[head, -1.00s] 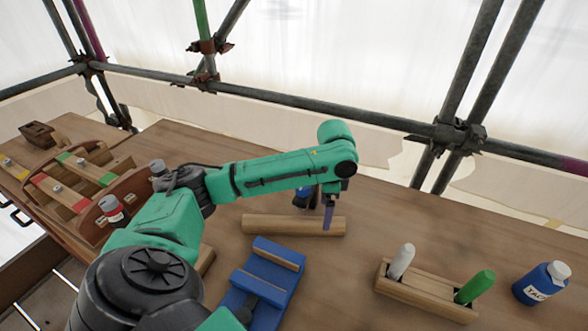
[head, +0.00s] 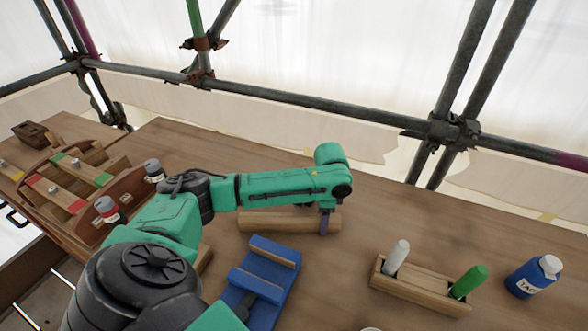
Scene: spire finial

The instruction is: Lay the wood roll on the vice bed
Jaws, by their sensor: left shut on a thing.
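The wood roll (head: 283,222) is a pale wooden bar lying across the bench, behind the vice. My left gripper (head: 325,223) is shut on its right end, with one purple-tipped finger showing in front of the wood. My wrist and forearm hide the other finger and part of the roll's upper edge. The roll appears to rest on the bench. The blue vice (head: 262,260) stands in front of the roll, with wooden strips on its jaws; my left arm hides its lower left part. My right gripper is not in view.
A wooden rack (head: 420,286) with a white stick (head: 396,259) and a green stick (head: 468,281) stands at the right, beside a blue bottle (head: 533,277). Scaffold poles (head: 300,108) cross behind the bench.

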